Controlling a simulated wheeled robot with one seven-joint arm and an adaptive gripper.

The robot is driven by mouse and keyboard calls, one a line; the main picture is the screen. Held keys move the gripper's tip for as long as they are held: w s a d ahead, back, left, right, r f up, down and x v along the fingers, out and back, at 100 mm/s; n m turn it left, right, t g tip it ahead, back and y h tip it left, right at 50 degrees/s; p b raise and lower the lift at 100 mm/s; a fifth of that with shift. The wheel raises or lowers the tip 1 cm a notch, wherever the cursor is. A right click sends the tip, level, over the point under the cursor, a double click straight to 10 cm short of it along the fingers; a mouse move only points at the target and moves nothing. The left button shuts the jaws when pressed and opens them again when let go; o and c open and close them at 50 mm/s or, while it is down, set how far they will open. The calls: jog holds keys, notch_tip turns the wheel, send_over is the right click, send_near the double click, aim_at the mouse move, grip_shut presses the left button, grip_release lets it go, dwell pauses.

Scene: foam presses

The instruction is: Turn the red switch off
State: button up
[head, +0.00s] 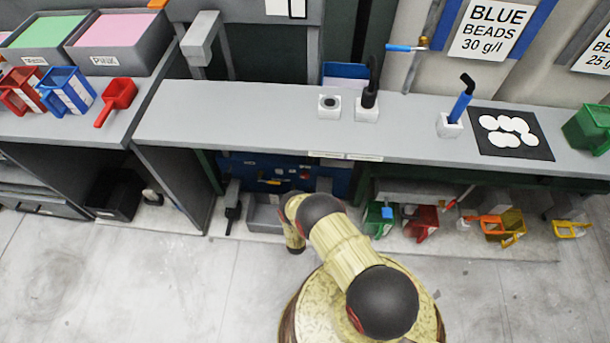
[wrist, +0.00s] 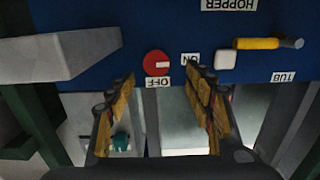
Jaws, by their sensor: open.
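The red switch (wrist: 156,63) is a round red knob on a blue panel (wrist: 135,25) in the wrist view. Its white mark lies on the side toward the ON label (wrist: 190,59). The OFF label (wrist: 158,82) is just below the knob in the picture; the panel lettering appears upside down. My gripper (wrist: 160,78) is open, its two yellow-padded fingers either side of the knob in the picture, with nothing between them. I cannot tell how far they are from the panel. In the head view my arm reaches toward the blue panel (head: 262,162) under the bench; the knob is not clear there.
In the wrist view, a yellow-handled lever (wrist: 256,43) and a white square button (wrist: 225,60) are right of the knob. A grey block (wrist: 65,55) juts out at left. In the head view, the grey bench top (head: 240,118) overhangs the panel.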

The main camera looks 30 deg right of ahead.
aim_at(305, 177)
jog(key=shift+d+r+b+x, duration=0.15)
jog(key=shift+b+x, duration=0.5)
jog(key=shift+x, duration=1.2)
jog(key=shift+d+r+b+x, duration=0.15)
jog(key=shift+b+x, duration=0.5)
jog(key=shift+x, duration=1.2)
jog(key=shift+s, duration=0.15)
jog(key=shift+c, duration=1.2)
jog(key=c, duration=0.9)
